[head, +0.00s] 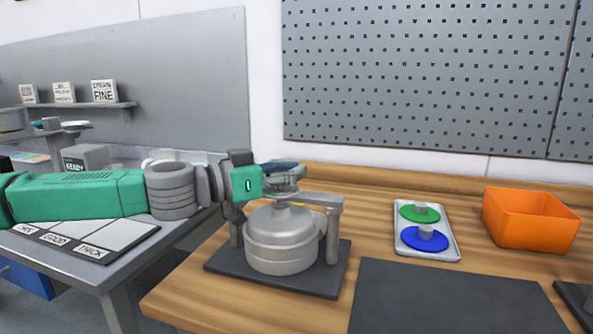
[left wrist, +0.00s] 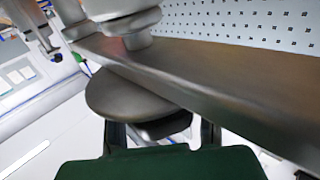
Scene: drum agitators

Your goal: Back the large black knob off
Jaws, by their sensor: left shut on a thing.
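The grey metal drum (head: 282,241) stands on a dark base plate with a post and a crossbar (head: 320,200) above it. My left gripper (head: 286,172) reaches in from the left, at the top of this rig near the crossbar. In the left wrist view its two fingers (left wrist: 162,136) stand either side of a dark knob (left wrist: 165,126), and it is shut on it. A wide dark grey disc (left wrist: 122,92) lies just beyond the knob, beside the long bar. In the head view the gripper mostly hides the knob. My right gripper is out of view.
A tray (head: 451,254) with a green and a blue disc lies right of the rig. An orange bin (head: 530,218) stands farther right. A dark mat (head: 450,300) covers the front of the wooden bench. A side table with labelled cards (head: 85,238) stands left.

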